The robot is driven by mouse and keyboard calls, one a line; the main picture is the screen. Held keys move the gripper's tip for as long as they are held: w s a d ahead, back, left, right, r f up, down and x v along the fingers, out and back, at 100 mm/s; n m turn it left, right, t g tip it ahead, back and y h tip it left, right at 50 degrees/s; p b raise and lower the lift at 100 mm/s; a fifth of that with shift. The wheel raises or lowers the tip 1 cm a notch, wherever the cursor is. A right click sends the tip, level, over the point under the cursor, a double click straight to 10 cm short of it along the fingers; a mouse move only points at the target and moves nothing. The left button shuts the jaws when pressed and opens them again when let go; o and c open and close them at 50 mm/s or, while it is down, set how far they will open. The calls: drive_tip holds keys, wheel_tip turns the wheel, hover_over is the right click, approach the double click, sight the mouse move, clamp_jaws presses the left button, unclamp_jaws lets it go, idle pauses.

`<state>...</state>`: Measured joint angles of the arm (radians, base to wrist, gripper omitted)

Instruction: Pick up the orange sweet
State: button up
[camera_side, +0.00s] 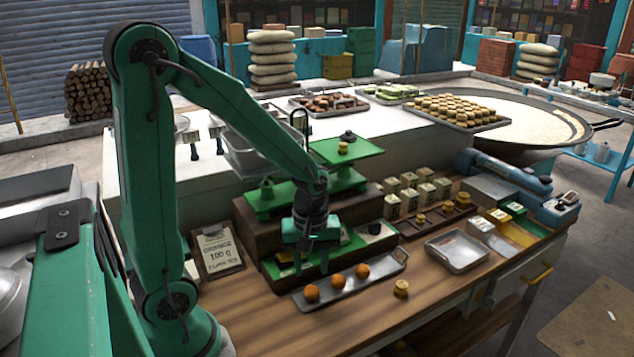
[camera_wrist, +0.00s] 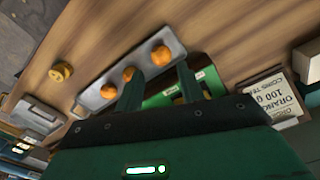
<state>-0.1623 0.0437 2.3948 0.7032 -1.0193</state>
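Three round orange sweets sit in a row on a narrow silver tray (camera_side: 386,271) at the front of the wooden counter: left (camera_side: 311,293), middle (camera_side: 337,279) and right (camera_side: 362,270). The wrist view also shows these sweets (camera_wrist: 161,56) on the tray (camera_wrist: 92,100). My gripper (camera_side: 311,268) points down just behind the tray's left part, above the sweets' level. Its two fingers (camera_wrist: 160,69) are apart with nothing between them; one partly overlaps the middle sweet in the wrist view. A card reading 100 g (camera_side: 218,252) stands left of the tray.
A green balance scale (camera_side: 273,201) stands behind my gripper on a dark stepped base. A brass weight (camera_side: 401,288) stands right of the tray. An empty metal tray (camera_side: 457,250) lies farther right. Small boxes (camera_side: 408,193) and a blue device (camera_side: 510,177) fill the back right.

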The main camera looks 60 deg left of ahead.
sight(312, 289)
drive_tip(key=shift+f, duration=1.3)
drive_tip(key=shift+f, duration=0.15)
drive_tip(key=shift+a+f, duration=0.1)
drive_tip(key=shift+f, duration=2.35)
drive_tip(key=shift+c, duration=0.5)
drive_tip(key=c, duration=0.5)
